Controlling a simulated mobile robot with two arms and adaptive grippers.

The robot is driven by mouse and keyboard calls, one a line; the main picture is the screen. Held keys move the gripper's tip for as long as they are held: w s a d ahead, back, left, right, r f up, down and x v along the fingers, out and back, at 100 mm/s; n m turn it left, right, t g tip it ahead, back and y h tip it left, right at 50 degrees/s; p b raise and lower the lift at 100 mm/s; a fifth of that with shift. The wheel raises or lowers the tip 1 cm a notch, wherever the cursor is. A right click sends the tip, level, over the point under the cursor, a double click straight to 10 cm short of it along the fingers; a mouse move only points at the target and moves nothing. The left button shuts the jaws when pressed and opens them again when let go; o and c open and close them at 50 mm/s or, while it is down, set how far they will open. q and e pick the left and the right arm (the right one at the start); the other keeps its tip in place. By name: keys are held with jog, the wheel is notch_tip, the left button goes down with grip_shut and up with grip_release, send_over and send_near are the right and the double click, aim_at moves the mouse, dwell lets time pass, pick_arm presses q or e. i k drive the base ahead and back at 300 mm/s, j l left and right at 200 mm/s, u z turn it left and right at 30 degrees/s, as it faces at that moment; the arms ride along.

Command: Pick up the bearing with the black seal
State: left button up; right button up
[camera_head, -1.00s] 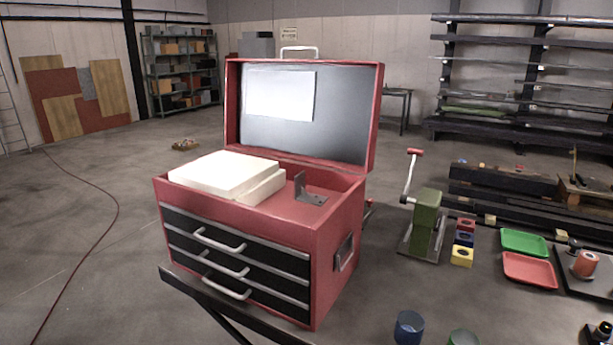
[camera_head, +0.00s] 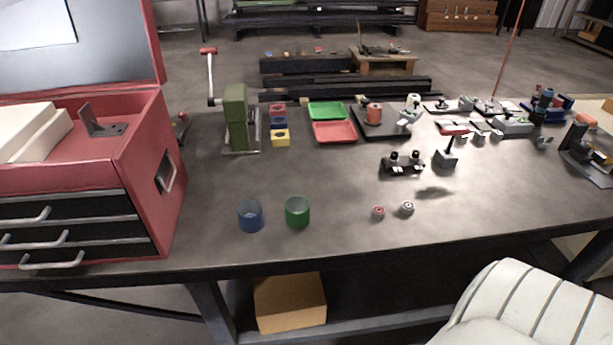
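Two small bearings lie apart, side by side, near the front of the dark workbench (camera_head: 330,240). The left one (camera_head: 378,212) shows a red ring on its face. The right one (camera_head: 407,208) is pale grey metal with a dark ring, which looks like the black seal, though it is small in this view. Neither of my grippers is in view.
A blue cup (camera_head: 251,216) and a green cup (camera_head: 297,212) stand left of the bearings. A red toolbox (camera_head: 150,160) fills the left end. A green press (camera_head: 237,120), green tray (camera_head: 327,111) and red tray (camera_head: 335,132) stand behind. Bare bench surrounds the bearings.

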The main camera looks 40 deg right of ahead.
aim_at(407, 207)
jog(key=z, duration=1.95)
jog(key=i+l+u, duration=0.2)
jog(key=l, duration=0.3)
jog(key=l+u, duration=0.2)
jog(key=l, duration=0.25)
jog(key=i+l+u, duration=0.2)
jog(key=l, duration=0.35)
jog(key=k+j, duration=0.05)
jog(key=k, duration=0.05)
